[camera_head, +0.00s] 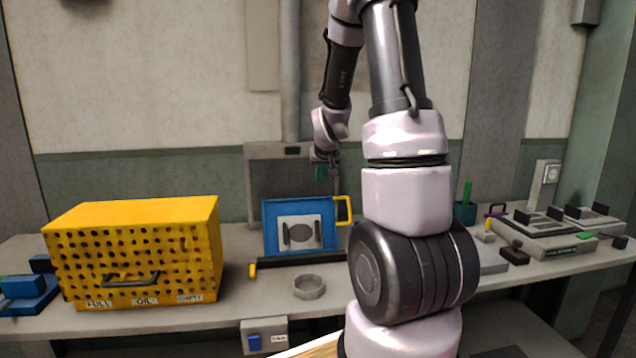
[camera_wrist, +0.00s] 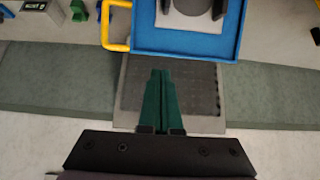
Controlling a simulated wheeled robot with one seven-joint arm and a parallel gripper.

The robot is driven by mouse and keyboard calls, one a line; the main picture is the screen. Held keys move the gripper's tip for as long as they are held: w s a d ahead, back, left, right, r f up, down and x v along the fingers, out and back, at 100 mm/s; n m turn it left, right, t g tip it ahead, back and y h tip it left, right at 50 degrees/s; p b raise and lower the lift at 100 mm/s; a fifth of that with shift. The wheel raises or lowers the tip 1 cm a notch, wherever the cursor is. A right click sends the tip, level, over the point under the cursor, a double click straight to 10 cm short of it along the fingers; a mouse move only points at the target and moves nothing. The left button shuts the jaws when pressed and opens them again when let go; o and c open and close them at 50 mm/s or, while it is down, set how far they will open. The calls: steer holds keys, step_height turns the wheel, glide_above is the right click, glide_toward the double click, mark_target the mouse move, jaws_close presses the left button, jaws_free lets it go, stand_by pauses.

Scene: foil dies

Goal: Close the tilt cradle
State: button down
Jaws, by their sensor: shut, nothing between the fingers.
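The tilt cradle's blue plate (camera_head: 272,213) stands tilted up at the back of the bench and faces me. It carries a pale block with a dark oval. A yellow loop handle (camera_head: 350,212) sticks out from its right side. In the wrist view the blue plate (camera_wrist: 160,40) is at the top, with the yellow handle (camera_wrist: 105,28) at its left. My gripper (camera_head: 321,174) is above the plate's upper right edge, with green fingers pointing down. In the wrist view my gripper (camera_wrist: 159,72) has its fingertips together, empty and just short of the blue edge, with no contact visible.
A yellow perforated box (camera_head: 135,245) fills the bench's left side. A grey octagonal ring (camera_head: 308,286) lies in front of the cradle. A grey panel (camera_head: 262,180) stands behind it. Dark-and-grey fixtures (camera_head: 545,228) occupy the right. My arm hides part of the bench right of the cradle.

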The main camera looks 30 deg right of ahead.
glide_toward(314, 198)
steer(key=x, duration=0.5)
steer(key=shift+d+f, duration=0.1)
steer(key=shift+f, duration=0.2)
steer(key=shift+w+d+f, duration=0.15)
steer(key=shift+w+f, duration=0.15)
steer(key=shift+w, duration=0.25)
steer(key=shift+w, duration=0.1)
